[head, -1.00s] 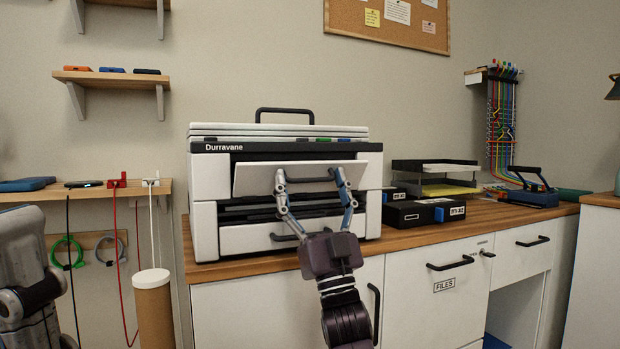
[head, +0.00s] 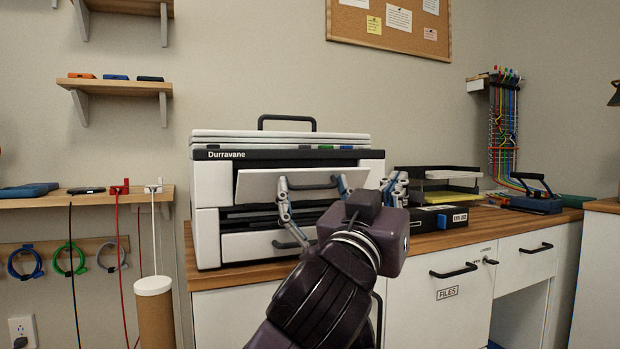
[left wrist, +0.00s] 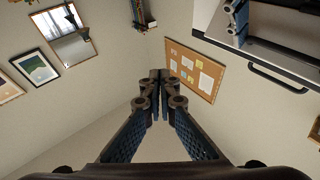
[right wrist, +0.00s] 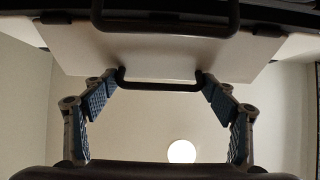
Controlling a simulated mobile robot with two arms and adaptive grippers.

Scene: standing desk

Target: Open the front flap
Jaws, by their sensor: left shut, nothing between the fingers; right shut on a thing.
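The front flap (head: 262,184) is a white panel on the Durravane printer (head: 207,235), standing tilted out from the dark recess. Its dark bar handle (head: 312,186) shows near its middle. My right gripper (head: 312,197) has its fingers at the two ends of this handle. In the right wrist view, the fingers press on the handle (right wrist: 160,86) below the white flap (right wrist: 140,52). My left gripper (head: 398,187) is shut and empty, in front of the printer's right side. Its fingers meet in the left wrist view (left wrist: 159,78). My left arm hides the right gripper's body.
A lower drawer with a dark handle (head: 292,243) sits under the flap. A black box (head: 440,217) and a paper tray (head: 450,185) stand right of the printer on the wooden desktop (head: 470,230). A brown tube (head: 155,310) stands at the left.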

